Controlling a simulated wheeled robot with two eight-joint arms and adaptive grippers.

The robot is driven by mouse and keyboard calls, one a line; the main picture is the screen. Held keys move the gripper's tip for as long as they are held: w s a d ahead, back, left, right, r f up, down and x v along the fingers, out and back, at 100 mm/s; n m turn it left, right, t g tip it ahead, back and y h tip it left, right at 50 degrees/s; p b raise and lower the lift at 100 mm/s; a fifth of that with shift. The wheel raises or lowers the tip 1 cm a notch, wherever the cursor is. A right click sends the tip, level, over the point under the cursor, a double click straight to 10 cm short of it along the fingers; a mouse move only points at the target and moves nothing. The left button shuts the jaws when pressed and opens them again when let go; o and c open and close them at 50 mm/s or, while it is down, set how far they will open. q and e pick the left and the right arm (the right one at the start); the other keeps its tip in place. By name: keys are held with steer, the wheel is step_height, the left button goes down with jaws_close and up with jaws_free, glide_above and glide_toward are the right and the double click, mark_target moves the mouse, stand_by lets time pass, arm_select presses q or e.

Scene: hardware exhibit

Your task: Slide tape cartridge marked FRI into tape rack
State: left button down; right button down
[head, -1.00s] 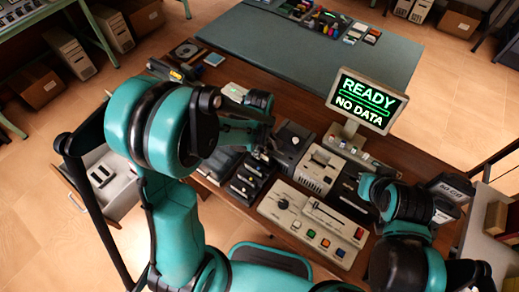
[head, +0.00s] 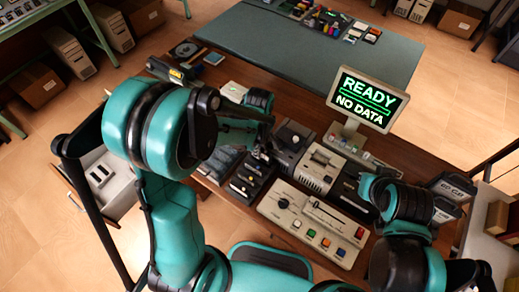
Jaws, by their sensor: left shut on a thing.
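A black slotted rack (head: 250,182), which looks like the tape rack, stands on the brown desk left of the grey control panel. My left gripper (head: 262,152) is just above its back end, pointing down, partly hidden by my own arm. It is shut on a small dark thing, probably the tape cartridge; no FRI marking is readable. I cannot tell whether that thing touches the rack. My right arm's wrist is over the right part of the desk; its fingertips are not clearly visible.
A monitor (head: 368,100) reading READY, NO DATA stands behind the grey control panel (head: 312,225). Beige and grey devices (head: 320,168) crowd the desk right of the rack. A green mat (head: 300,45) lies beyond. An open drawer (head: 108,180) juts out at left.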

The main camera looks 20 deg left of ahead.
arm_select(q)
steer(key=shift+f+b, duration=0.4)
steer(key=shift+b, duration=0.05)
stand_by(1.0)
steer(key=shift+f+b, duration=1.1)
steer(key=shift+f, duration=0.15)
steer(key=c, duration=1.5)
jaws_free()
steer(key=shift+o, duration=0.2)
steer(key=shift+r, duration=0.1)
step_height(320, 180, up, 8)
steer(key=p, duration=0.6)
